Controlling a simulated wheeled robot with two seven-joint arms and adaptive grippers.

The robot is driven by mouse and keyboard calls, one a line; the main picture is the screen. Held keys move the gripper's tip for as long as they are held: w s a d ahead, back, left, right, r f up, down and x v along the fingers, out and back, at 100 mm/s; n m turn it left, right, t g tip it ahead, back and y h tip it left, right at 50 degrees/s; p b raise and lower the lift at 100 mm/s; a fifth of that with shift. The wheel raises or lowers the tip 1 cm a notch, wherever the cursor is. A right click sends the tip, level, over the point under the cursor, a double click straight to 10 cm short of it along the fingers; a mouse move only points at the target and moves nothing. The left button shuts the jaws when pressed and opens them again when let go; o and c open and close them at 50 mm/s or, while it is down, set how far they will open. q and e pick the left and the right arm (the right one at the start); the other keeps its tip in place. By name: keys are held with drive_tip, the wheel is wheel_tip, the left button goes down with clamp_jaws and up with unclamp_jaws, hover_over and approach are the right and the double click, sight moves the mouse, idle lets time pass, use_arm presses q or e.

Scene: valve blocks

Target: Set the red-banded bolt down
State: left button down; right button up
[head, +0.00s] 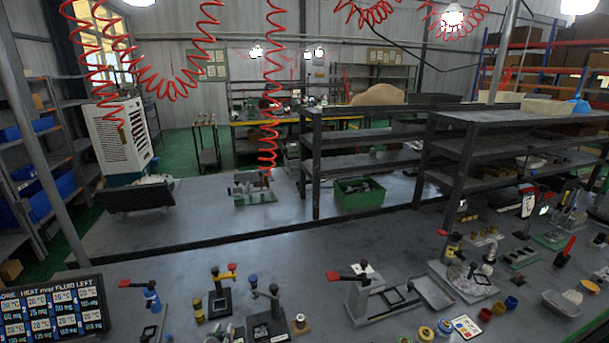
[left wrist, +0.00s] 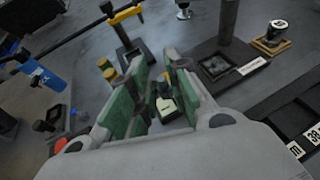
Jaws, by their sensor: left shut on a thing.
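My left gripper (left wrist: 155,95) shows in the left wrist view, its two green-padded fingers shut on a small dark piece. This piece, which I take for the red-banded bolt (left wrist: 152,98), is mostly hidden between the pads, and I cannot make out its red band. A dark part with a pale label (left wrist: 167,106) shows below the fingertips; I cannot tell whether the bolt touches it. I cannot make out the left gripper in the head view, and my right gripper is in neither view.
A blue-bodied device (head: 151,297) is at left, beside the display board (head: 50,309). A grey fixture (head: 361,295) stands right. Bare table lies behind them.

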use_arm(q)
drive_tip(key=shift+s+f, duration=0.1)
drive_tip(key=shift+f, duration=0.05)
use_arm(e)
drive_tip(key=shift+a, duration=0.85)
